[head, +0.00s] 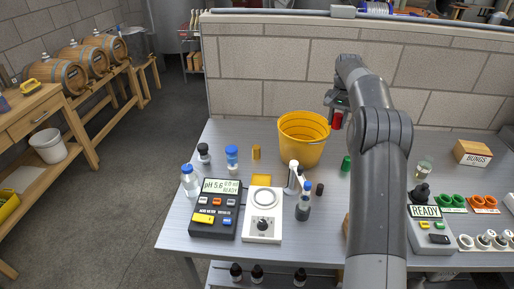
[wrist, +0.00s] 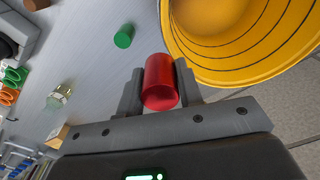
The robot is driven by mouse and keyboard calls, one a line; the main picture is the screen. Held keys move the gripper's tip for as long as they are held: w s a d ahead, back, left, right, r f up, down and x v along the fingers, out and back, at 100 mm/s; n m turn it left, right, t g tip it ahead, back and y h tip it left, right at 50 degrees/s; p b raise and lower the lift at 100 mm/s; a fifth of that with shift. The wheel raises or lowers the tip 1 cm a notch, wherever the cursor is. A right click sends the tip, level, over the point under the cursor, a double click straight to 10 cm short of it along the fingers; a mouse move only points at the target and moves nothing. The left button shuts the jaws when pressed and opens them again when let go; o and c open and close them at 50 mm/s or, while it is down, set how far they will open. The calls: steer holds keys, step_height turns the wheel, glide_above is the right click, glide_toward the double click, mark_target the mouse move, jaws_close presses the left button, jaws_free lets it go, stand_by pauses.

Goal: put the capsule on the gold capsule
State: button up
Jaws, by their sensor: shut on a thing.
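My gripper (head: 336,106) is shut on a red capsule (head: 337,121), holding it beside the right rim of the yellow bucket. The red capsule (wrist: 160,82) sits between both fingers in the wrist view. The gold capsule (head: 255,152) stands upright on the metal bench, left of the bucket and apart from my gripper. The gold capsule does not show in the wrist view. A green capsule (head: 346,163) stands on the bench right of the bucket; it also shows in the wrist view (wrist: 124,36). A dark capsule (head: 319,189) stands nearer the front.
The yellow bucket (head: 303,146) stands between my gripper and the gold capsule. A pH meter (head: 215,207), a white stirrer (head: 262,227) and several bottles stand at the front left. A bungs box (head: 472,153) and coloured rings stand at the right. A block wall runs behind the bench.

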steer(key=w+a+r, duration=0.1)
steer(key=w+a, duration=0.1)
steer(key=a, duration=1.2)
glide_above(256, 147)
step_height(256, 147, down, 3)
step_height(256, 147, down, 5)
steer(key=shift+f, duration=2.15)
steer(key=o, duration=0.6)
steer(key=shift+f, duration=0.1)
steer(key=shift+c, duration=0.2)
